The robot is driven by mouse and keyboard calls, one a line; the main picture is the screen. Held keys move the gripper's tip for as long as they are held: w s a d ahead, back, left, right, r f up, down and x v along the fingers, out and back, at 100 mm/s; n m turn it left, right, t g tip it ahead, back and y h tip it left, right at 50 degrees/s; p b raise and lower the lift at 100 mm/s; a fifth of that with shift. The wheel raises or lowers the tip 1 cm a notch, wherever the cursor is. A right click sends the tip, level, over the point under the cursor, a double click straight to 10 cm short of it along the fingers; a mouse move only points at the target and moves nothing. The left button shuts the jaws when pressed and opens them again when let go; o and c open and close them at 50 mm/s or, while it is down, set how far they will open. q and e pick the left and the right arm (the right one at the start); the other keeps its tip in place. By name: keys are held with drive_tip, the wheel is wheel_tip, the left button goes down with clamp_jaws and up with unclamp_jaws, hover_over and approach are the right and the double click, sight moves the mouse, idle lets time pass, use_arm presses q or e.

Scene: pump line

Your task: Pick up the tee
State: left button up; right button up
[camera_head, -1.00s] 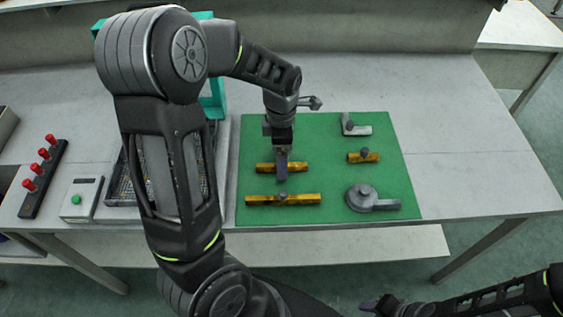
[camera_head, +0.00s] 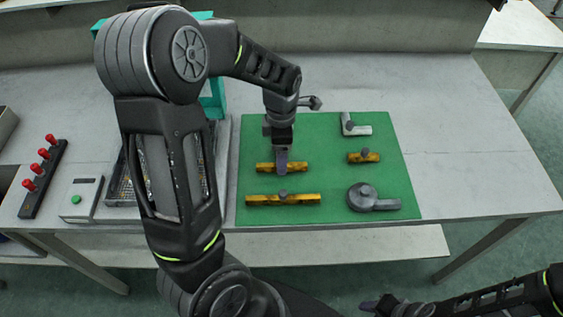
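My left gripper (camera_head: 282,164) points down over the middle of a yellow pipe piece (camera_head: 263,167) at the left of the green mat. Its fingers hide the middle of that piece; I cannot tell whether they touch it or are open or shut. No piece shows a clear tee shape. A grey L-shaped fitting (camera_head: 361,130) with a knob lies at the mat's back right. A short yellow piece (camera_head: 370,157) with a grey knob lies below it. A longer yellow pipe (camera_head: 305,199) with a knob lies at the front left. My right gripper (camera_head: 372,304) is low at the bottom edge, away from the table.
A round grey pump-like part (camera_head: 363,197) with a side pipe lies at the mat's front right. The green mat (camera_head: 325,160) lies on a grey table. A box with a green button (camera_head: 80,199) and a red-knobbed rack (camera_head: 42,175) stand left. My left arm partly hides a mesh tray.

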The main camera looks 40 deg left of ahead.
use_arm(q)
clamp_jaws()
drive_tip(key=shift+r, duration=0.1)
wheel_tip(320, 180, up, 10)
idle(0.6)
idle(0.5)
